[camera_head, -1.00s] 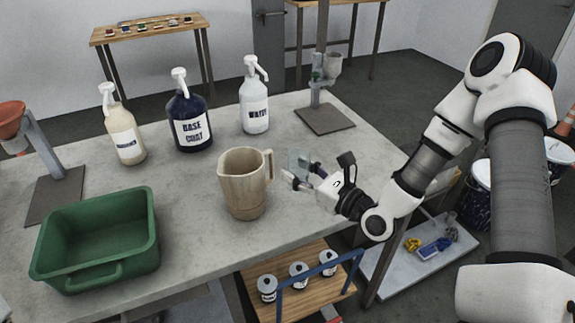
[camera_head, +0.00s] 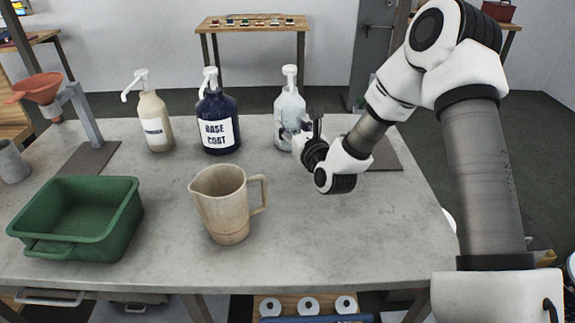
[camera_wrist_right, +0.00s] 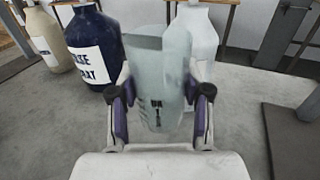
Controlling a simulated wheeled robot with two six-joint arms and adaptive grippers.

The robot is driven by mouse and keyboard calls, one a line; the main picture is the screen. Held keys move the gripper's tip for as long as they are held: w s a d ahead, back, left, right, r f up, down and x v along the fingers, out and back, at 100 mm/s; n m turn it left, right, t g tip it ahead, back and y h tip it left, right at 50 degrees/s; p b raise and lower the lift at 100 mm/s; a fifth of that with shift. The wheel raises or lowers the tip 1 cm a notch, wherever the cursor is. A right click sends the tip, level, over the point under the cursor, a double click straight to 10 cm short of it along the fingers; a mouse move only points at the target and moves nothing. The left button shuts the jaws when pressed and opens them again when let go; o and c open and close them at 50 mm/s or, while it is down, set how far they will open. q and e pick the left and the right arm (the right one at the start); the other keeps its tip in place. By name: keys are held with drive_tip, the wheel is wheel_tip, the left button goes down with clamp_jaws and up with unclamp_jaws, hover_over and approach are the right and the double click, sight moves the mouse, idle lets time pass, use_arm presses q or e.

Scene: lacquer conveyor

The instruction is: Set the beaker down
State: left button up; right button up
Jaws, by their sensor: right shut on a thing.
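The beaker (camera_wrist_right: 158,90) is clear, slightly greenish, with dark markings, and stands between the fingers in the right wrist view. My right gripper (camera_head: 300,138) is shut on it. In the head view the gripper is over the table, just in front of the white pump bottle (camera_head: 290,100), behind and right of the beige jug. There the beaker is hard to make out against the bottle. I cannot tell whether its base touches the grey table (camera_head: 330,225). My left gripper is not in view.
The beige jug (camera_head: 222,205) stands mid-table, with a green bin (camera_head: 75,220) to its left. The dark base coat bottle (camera_head: 217,120) and a cream pump bottle (camera_head: 154,125) stand behind. A stand's dark base plate (camera_head: 385,153) lies right of my gripper. The table's front right is clear.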

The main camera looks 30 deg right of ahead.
wheel_tip(320, 180, down, 8)
drive_tip(key=shift+d+f, duration=0.1)
drive_tip(key=shift+w+f, duration=0.1)
drive_tip(key=shift+f, duration=0.2)
drive_tip(key=shift+f, duration=0.1)
drive_tip(key=shift+f, duration=0.1)
drive_tip(key=o, duration=1.2)
drive_tip(key=shift+r, duration=0.2)
